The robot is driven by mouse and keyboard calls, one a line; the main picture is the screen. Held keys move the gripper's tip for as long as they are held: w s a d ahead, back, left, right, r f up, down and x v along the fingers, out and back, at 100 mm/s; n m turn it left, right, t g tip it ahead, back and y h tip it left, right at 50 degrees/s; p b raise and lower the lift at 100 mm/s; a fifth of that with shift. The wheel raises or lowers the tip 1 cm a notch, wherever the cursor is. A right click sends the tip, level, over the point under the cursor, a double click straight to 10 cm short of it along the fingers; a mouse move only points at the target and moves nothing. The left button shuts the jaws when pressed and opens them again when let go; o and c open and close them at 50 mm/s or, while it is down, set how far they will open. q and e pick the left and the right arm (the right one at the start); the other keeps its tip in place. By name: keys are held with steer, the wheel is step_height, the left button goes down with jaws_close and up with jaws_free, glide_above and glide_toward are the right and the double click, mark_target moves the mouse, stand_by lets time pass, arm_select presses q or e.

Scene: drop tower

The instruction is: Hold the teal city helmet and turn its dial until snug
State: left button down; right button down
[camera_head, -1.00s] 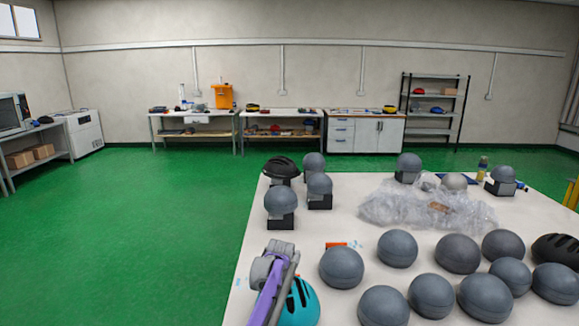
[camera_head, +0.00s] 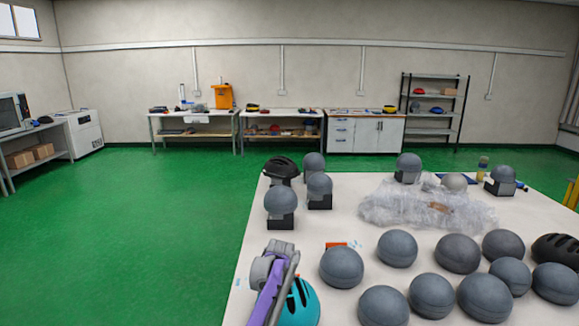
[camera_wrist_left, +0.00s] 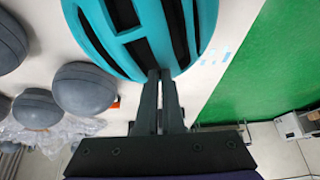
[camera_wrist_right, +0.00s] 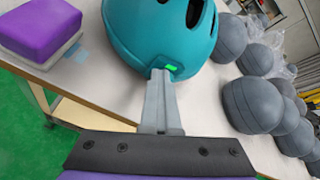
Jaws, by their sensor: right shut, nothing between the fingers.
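The teal city helmet (camera_head: 300,306), with dark vents, is at the near left of the table in the head view, partly covered by my arm. In the left wrist view the helmet (camera_wrist_left: 95,22) is at the fingertips of my left gripper (camera_wrist_left: 160,74), whose fingers are nearly together on its edge. In the right wrist view the helmet (camera_wrist_right: 135,35) has a small bright green patch (camera_wrist_right: 170,67) low on its edge. My right gripper (camera_wrist_right: 160,73) is shut and empty, its tips right at that patch. I cannot make out the dial itself.
Several grey headforms (camera_head: 383,306) stand close to the right of the helmet on the white table (camera_head: 240,304). A purple block on a pale base (camera_wrist_right: 40,25) lies near the table edge. Crumpled clear wrap (camera_head: 400,207) lies farther back. Green floor is open to the left.

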steer(key=shift+w+d+r, duration=0.1)
steer(key=shift+d+r, duration=0.05)
steer(key=shift+d, duration=0.5)
steer(key=shift+r, duration=0.1)
steer(key=shift+r, duration=0.3)
steer(key=s, duration=0.4)
steer(key=s+d, duration=0.1)
steer(key=s, duration=0.1)
stand_by(0.3)
steer(key=shift+w, duration=0.1)
